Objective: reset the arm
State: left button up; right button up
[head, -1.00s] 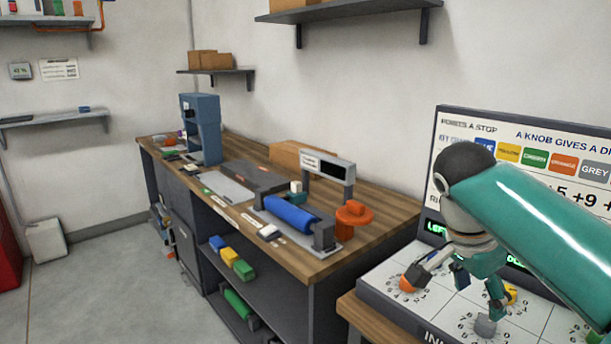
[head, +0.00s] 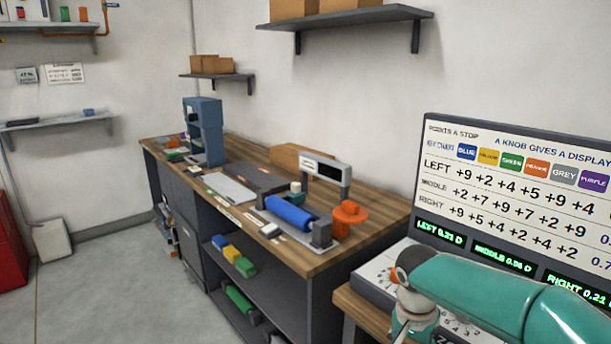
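My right arm (head: 500,290), teal with a dark and grey joint, comes in from the right edge and reaches across the lower right of the head view. Its wrist bends down at the bottom edge, in front of the knob panel (head: 372,272). Only the upper part of my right gripper (head: 408,332) shows there; its fingertips are cut off or hidden, so I cannot tell whether it is open or holds anything. My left gripper is not in view. The orange knob (head: 393,276) is partly hidden by the arm.
A sign board (head: 520,135) with coloured key labels stands behind the panel, above green displays (head: 500,255). A wooden workbench (head: 375,230) to the left carries a blue roller (head: 290,213) and an orange round-topped part (head: 350,213). Open floor (head: 110,290) lies at the left.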

jog(key=s+a+f+n+g+y+p, duration=0.15)
jog(key=s+a+f, duration=0.3)
jog(key=f, duration=0.45)
jog(key=s+a+f+n+y+p, duration=0.3)
jog(key=s+f, duration=0.2)
jog(key=f, duration=0.4)
jog(key=s+f+p, duration=0.1)
jog(key=s+f, duration=0.2)
jog(key=s, duration=0.4)
jog(key=s+f+n+y+p, duration=0.1)
jog(key=s+f+p, duration=0.1)
jog(key=s, duration=0.5)
jog(key=shift+a+f+t, duration=0.35)
jog(key=shift+f+t, duration=0.1)
jog(key=shift+n, duration=0.25)
